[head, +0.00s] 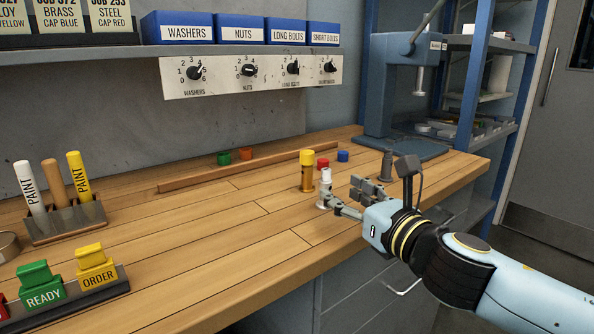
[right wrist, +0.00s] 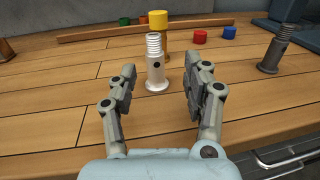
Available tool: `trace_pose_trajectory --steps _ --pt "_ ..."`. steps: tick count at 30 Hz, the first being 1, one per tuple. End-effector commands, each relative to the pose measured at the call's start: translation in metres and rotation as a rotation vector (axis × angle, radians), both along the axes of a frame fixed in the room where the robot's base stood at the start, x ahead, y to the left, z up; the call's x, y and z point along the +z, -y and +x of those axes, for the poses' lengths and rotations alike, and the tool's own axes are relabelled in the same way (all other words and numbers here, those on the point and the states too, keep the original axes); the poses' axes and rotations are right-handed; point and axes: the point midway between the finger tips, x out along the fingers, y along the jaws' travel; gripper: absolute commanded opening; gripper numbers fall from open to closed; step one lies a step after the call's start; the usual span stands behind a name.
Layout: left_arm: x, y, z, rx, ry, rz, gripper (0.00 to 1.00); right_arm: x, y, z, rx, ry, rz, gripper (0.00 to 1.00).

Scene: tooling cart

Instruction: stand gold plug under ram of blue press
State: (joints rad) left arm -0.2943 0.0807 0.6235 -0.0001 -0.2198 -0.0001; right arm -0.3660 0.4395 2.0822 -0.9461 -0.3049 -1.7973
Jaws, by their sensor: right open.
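The gold plug (head: 307,180) stands upright on the bench with a yellow cap on top. In the right wrist view its yellow cap (right wrist: 158,20) shows behind a silver plug (right wrist: 156,70), which partly hides its body. The silver plug (head: 325,186) stands upright with a bare threaded top. My right gripper (head: 343,194) is open and low over the bench, its fingers pointing at the silver plug, which appears between the fingertips and slightly beyond. The gripper holds nothing. The blue press (head: 378,90) stands at the back right, its ram (head: 419,80) above its base plate. My left gripper is not in view.
A dark plug (head: 387,165) stands uncapped right of the gripper. Red (head: 322,163) and blue (head: 343,156) caps lie behind. A wooden strip (head: 235,170) crosses the bench, with green and orange caps beyond it. A paint-marker rack (head: 70,226) stands left. The bench middle is clear.

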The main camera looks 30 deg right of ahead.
Motion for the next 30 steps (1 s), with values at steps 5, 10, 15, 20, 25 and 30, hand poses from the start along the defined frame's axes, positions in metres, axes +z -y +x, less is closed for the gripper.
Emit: trace_pose_trajectory --steps 5,10,15,20,25,30 --pt "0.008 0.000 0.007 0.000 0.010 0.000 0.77 0.004 0.002 0.018 -0.002 0.005 -0.002 0.50" --pt "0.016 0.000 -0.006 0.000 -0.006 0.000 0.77 0.004 0.004 0.045 0.000 0.004 -0.002 0.50" --pt "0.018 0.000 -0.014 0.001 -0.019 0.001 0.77 0.003 0.004 0.058 0.000 0.003 -0.003 0.50" --pt "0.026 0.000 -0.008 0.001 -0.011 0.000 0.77 0.005 0.006 0.083 0.000 0.005 0.000 0.50" --pt "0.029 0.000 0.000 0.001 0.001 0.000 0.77 0.002 0.008 0.104 0.001 0.002 -0.002 0.50" --pt "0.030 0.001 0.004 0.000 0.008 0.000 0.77 0.001 0.008 0.108 0.002 0.002 -0.004 0.50"
